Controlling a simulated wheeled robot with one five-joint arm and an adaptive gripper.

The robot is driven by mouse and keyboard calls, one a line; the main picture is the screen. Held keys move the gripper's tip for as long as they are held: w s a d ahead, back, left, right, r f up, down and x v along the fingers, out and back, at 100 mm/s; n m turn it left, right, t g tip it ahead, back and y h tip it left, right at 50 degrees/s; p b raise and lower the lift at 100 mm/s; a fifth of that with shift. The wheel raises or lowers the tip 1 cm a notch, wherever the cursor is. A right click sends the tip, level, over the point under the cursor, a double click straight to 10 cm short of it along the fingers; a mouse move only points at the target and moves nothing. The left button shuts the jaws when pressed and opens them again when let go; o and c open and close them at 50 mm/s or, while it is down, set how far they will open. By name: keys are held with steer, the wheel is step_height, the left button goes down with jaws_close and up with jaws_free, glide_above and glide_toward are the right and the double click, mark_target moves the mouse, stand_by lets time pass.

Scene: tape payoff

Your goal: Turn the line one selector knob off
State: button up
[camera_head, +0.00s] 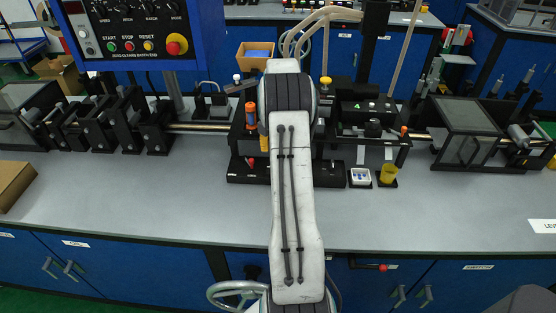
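A blue-framed control panel (130,62) stands at the upper left. Black knobs line its top row, including one above "BATCH" (149,6) and one above "MODE" (175,6); the top edge of the frame cuts close to them. I cannot read a label for line one, so I cannot tell which knob is the line one selector or how it is set. My pale arm rises through the middle of the view, to the right of the panel. My gripper cannot be made out; the arm hides the area behind it.
Below the knobs are a green start button (112,46), a red stop button (129,46), a yellow reset button (148,46) and a red emergency button (176,44). Black tape machinery (110,122) crosses the grey bench (150,190). A yellow cup (388,173) stands right of my arm. The front bench top is mostly clear.

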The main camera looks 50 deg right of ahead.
steer(key=shift+s+f+p, duration=0.1)
steer(key=shift+f+p, duration=0.2)
steer(key=shift+f, duration=2.45)
jaws_close()
